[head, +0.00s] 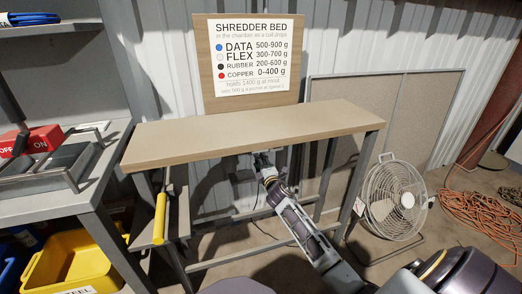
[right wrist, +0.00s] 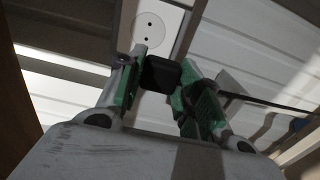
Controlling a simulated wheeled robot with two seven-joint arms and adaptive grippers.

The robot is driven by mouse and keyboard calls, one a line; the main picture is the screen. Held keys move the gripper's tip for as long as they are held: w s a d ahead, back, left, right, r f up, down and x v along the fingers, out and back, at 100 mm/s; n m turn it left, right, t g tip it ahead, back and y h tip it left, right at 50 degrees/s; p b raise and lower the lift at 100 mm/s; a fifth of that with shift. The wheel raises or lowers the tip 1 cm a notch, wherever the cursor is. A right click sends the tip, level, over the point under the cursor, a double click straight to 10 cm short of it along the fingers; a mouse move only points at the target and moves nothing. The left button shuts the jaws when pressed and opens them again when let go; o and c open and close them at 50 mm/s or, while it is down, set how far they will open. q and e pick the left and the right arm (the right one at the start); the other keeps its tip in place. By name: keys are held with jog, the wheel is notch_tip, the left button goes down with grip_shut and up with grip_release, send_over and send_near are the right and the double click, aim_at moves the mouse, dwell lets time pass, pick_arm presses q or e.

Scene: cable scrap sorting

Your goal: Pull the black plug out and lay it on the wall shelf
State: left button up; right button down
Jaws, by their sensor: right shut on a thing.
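My right gripper (head: 263,160) reaches under the front edge of the long wooden-topped shelf (head: 240,135) by the wall. In the right wrist view its green-padded fingers (right wrist: 158,82) are shut on the black plug (right wrist: 160,73). A white socket (right wrist: 160,22) shows beyond the plug, its two holes uncovered, so the plug is out of it. A dark cable (right wrist: 262,100) runs off to the right there. In the head view the plug is too small to make out and the socket is hidden. My left gripper is not in view.
The shelf top is bare, with a sign (head: 252,58) standing behind it. A fan (head: 393,200) stands at right. A grey bench (head: 65,198) with a red switch box (head: 32,140) is at left. A yellow bin (head: 75,262) and yellow handle (head: 160,218) are lower left.

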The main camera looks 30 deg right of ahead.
jog(key=w+a+f, duration=0.2)
jog(key=a+f, duration=0.4)
jog(key=shift+a+b, duration=0.25)
jog(key=shift+b, duration=0.2)
dwell(0.9)
jog(key=shift+w+d+f, duration=0.25)
jog(key=shift+w+f, duration=0.2)
jog(key=shift+w, duration=0.35)
jog(key=shift+w+d+f, duration=0.2)
jog(key=shift+w+f, duration=0.2)
jog(key=shift+w, duration=0.4)
jog(key=shift+w, duration=0.1)
